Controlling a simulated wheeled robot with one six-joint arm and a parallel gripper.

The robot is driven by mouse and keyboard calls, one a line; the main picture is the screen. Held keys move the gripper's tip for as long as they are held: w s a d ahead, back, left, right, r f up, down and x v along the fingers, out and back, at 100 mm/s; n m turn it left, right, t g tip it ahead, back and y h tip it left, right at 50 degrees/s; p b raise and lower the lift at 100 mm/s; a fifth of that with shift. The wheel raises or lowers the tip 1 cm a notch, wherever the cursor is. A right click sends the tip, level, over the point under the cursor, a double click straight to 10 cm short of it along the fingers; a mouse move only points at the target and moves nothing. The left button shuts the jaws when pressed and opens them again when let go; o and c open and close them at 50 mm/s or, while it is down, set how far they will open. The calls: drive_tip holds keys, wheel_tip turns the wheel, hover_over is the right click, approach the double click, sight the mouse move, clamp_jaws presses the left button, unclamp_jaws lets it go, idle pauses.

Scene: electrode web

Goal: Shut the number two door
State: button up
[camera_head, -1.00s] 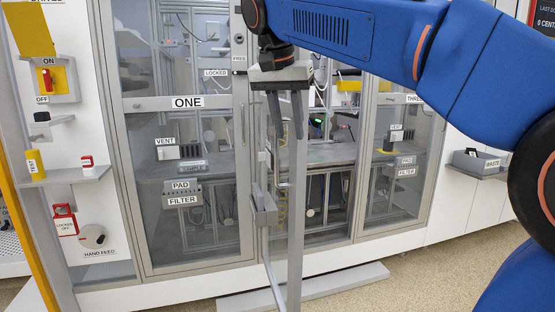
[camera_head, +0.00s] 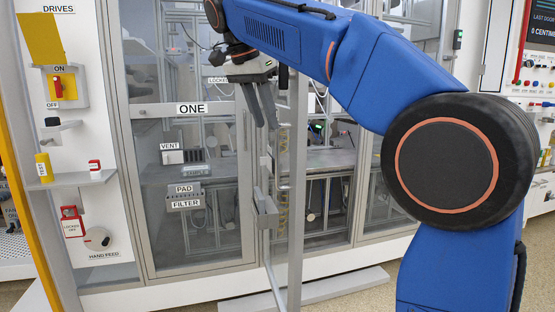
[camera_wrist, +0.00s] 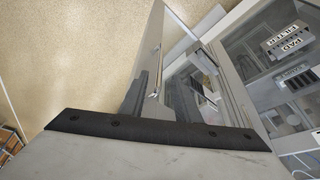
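The number two door (camera_head: 296,190) is a grey-framed clear panel standing swung out toward me, seen nearly edge-on in the head view. A grey block (camera_head: 266,210) sits on its frame. No label reading two is visible. My gripper (camera_head: 265,124) points down just left of the door's outer upright, near its upper part. Its two dark fingers are apart and hold nothing I can make out. In the wrist view, the door (camera_wrist: 155,45) stretches away beyond the gripper (camera_wrist: 160,95), its frame showing between the fingers. I cannot tell whether they touch it.
Door one (camera_head: 190,108) is shut, left of the opening. A drives panel (camera_head: 62,85) with a shelf (camera_head: 80,179) and switches stands at far left. My arm hides much of the right side. A low grey step (camera_head: 340,286) lies on the floor beneath the opening.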

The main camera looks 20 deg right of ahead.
hover_over(278, 184)
drive_tip(key=f, duration=1.2)
drive_tip(key=shift+w, duration=0.35)
clamp_jaws()
